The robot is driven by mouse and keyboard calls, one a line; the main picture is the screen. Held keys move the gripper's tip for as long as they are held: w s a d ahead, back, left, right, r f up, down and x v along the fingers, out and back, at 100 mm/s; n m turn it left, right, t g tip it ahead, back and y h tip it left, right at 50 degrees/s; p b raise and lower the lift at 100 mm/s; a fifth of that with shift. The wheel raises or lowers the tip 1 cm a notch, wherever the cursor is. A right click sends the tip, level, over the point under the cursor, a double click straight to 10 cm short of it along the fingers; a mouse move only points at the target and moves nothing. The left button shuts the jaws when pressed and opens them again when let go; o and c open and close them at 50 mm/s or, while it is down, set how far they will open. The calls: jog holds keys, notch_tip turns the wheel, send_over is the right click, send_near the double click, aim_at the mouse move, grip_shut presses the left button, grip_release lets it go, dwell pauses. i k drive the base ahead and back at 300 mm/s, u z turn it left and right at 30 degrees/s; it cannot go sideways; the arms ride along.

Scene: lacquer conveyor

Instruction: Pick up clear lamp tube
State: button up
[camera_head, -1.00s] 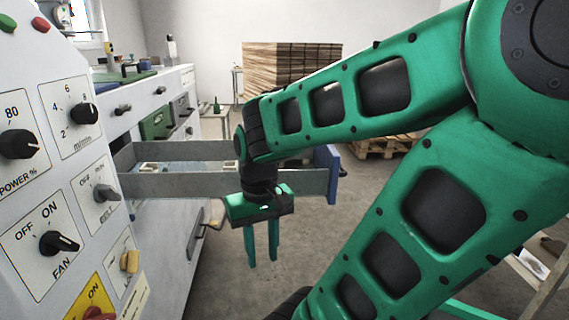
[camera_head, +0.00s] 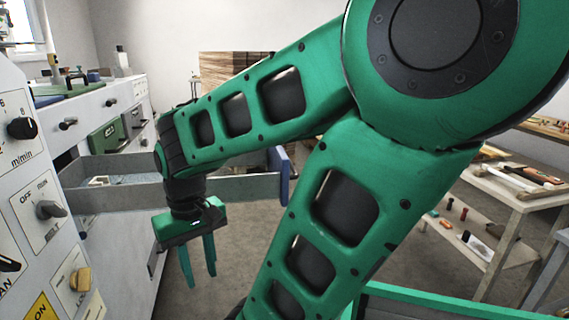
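My gripper (camera_head: 198,272) points down in front of the open drawer, over the floor. Its two teal fingers are apart with nothing between them. The open drawer (camera_head: 235,190) juts out from the white cabinet at left, and small items lie inside it. I cannot make out a clear lamp tube in this view. Part of the drawer is hidden behind my arm.
A white control panel (camera_head: 28,190) with knobs stands close at left. At right a wooden table (camera_head: 505,196) holds several tools, with a lower shelf of small items. Stacked wood (camera_head: 225,66) stands at the back. The floor (camera_head: 240,252) around my gripper is clear.

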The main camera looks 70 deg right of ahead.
aim_at(530, 190)
jog(key=k, duration=1.95)
jog(key=z, duration=0.95)
jog(key=i, duration=1.05)
jog(key=z, duration=1.7)
